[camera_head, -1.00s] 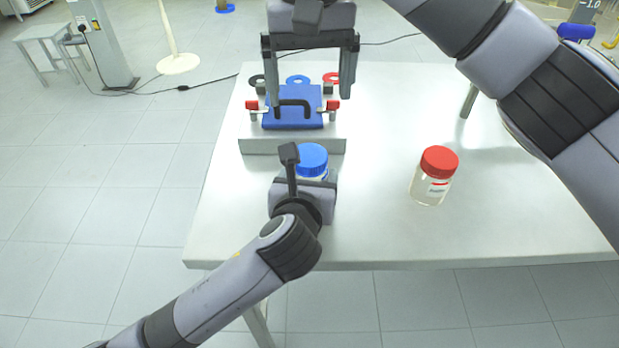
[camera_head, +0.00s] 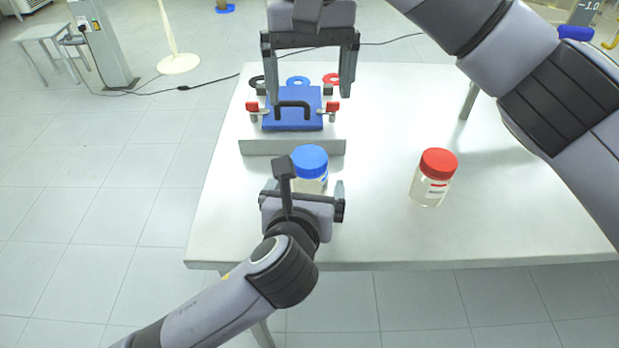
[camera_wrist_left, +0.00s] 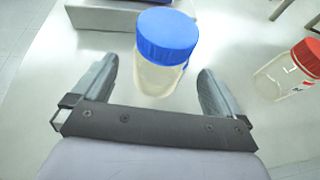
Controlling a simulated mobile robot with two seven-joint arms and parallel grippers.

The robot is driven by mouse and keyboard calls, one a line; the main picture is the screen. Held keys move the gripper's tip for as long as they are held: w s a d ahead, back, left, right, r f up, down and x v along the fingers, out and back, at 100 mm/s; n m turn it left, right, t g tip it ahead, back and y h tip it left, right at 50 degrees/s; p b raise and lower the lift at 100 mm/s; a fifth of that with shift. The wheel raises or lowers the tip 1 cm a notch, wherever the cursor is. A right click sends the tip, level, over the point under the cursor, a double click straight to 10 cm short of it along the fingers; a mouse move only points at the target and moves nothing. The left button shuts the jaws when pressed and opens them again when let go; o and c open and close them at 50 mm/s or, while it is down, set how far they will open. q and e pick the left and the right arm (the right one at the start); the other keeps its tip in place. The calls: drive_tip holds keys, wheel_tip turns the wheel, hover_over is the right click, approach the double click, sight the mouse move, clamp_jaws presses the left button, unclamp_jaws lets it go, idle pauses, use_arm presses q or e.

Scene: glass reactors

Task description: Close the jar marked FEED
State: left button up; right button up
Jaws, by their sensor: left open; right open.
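A clear jar with a blue lid (camera_head: 309,161) stands upright near the left front of the table; it also shows in the left wrist view (camera_wrist_left: 165,60). A clear jar with a red lid (camera_head: 433,178) stands upright to its right and is at the right edge of the left wrist view (camera_wrist_left: 290,68). Neither jar's label is readable, so I cannot tell which says FEED. My left gripper (camera_head: 305,187) is open, its fingers on either side of the blue-lidded jar with gaps visible. My right gripper (camera_head: 308,94) is open above the blue block on the rack.
A grey stand (camera_head: 292,146) at the back left bears a blue block (camera_head: 292,122) with a black handle and red clamps at its sides. Black, blue and red rings lie behind it. The white table (camera_head: 380,230) is clear around the red-lidded jar.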

sight(307, 188)
use_arm(q)
drive_tip(key=shift+v, duration=1.65)
